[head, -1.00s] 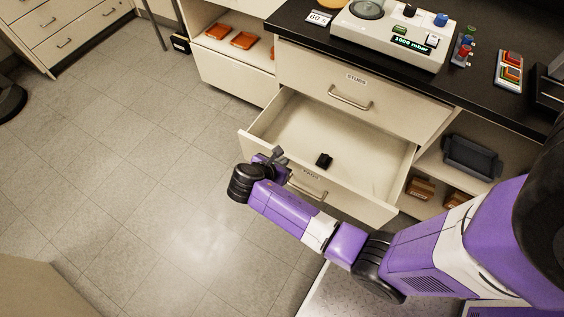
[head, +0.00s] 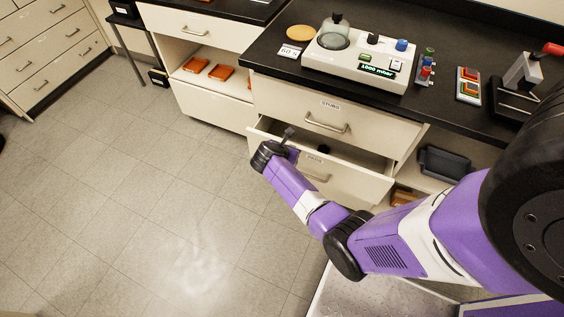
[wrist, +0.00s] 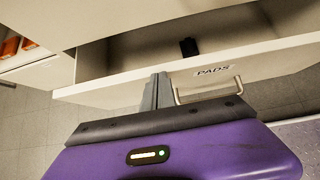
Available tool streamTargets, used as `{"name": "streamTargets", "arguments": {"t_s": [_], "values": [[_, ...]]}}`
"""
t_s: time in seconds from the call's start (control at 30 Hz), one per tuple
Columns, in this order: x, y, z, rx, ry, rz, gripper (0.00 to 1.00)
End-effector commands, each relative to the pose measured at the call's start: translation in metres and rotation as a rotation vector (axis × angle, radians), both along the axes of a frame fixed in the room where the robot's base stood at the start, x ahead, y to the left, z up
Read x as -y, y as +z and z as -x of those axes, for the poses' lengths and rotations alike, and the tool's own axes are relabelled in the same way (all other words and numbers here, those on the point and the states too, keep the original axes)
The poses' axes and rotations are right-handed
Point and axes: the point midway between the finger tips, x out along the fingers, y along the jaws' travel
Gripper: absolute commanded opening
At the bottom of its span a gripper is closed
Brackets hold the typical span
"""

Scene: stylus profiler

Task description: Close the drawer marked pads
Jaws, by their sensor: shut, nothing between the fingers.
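The drawer marked PADS (head: 345,185) is partly open below the drawer marked STUBS (head: 350,118). Its label and metal handle (wrist: 208,92) show in the wrist view. A small black block (head: 323,149) lies inside the drawer; it also shows in the wrist view (wrist: 188,46). My gripper (head: 289,133) is shut and empty at the drawer's front, left of the label and handle. In the wrist view its fingers (wrist: 157,88) are at the front panel, just left of the handle; whether they touch it I cannot tell.
A black counter (head: 275,57) above holds a white pump device (head: 340,60) and colored vials. An open shelf with a grey tray (head: 444,163) is to the right. Orange items (head: 222,72) lie on a shelf at left. The floor (head: 150,200) is clear.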

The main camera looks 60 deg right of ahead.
Motion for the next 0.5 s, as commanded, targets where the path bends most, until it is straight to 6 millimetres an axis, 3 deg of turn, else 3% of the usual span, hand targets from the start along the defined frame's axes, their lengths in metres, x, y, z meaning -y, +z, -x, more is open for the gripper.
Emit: {"name": "streamTargets", "arguments": {"t_s": [0.2, 0.5], "values": [[0.033, -0.001, 0.0, -0.001, -0.002, -0.001, 0.0], [0.049, -0.001, -0.001, -0.001, 0.0, -0.002, 0.0]]}}
